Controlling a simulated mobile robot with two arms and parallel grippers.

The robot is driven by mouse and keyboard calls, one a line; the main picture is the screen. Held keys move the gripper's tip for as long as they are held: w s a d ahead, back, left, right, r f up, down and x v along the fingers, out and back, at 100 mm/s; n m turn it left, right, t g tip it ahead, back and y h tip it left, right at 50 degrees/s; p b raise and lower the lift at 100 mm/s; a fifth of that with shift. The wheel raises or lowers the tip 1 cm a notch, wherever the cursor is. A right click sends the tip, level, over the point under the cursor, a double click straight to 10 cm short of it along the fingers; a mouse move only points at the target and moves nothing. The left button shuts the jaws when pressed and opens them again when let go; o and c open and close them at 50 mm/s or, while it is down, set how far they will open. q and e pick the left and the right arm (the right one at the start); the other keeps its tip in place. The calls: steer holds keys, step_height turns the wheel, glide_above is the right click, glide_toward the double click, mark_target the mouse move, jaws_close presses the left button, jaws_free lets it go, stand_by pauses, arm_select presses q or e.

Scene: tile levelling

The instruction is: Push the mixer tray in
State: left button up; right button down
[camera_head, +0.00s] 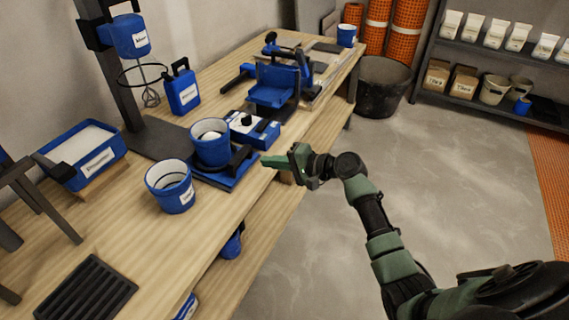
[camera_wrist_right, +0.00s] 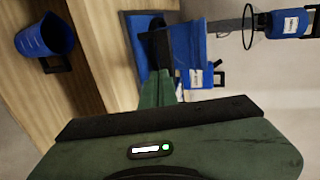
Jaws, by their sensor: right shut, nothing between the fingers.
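The mixer tray (camera_head: 228,176) is a low blue tray on the bench at the foot of the dark mixer stand (camera_head: 120,70). A blue bucket (camera_head: 210,150) stands on it, and a dark handle (camera_head: 240,157) shows at its right side. The tray (camera_wrist_right: 140,40) also shows in the wrist view, beyond my fingers. My right gripper (camera_head: 270,161) is shut and empty, its green fingertips pointing left close to the tray's handle side. I cannot tell whether they touch. In the wrist view my right gripper (camera_wrist_right: 159,88) points towards the tray. My left gripper is not in view.
A loose blue bucket (camera_head: 170,186) stands left of the tray. A blue box (camera_head: 252,129) and a blue tool (camera_head: 274,84) stand behind it. A blue tub (camera_head: 82,153) and a black grate (camera_head: 86,290) are at left. Floor right of the bench is open.

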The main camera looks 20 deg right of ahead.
mark_target(244, 156)
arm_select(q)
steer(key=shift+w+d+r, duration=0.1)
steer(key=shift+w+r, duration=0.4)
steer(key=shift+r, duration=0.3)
arm_select(e)
steer(key=x, duration=0.3)
steer(key=r+x, duration=0.1)
steer(key=x, duration=0.1)
steer(key=shift+w+a+f, duration=0.1)
steer(key=shift+w+a, duration=0.25)
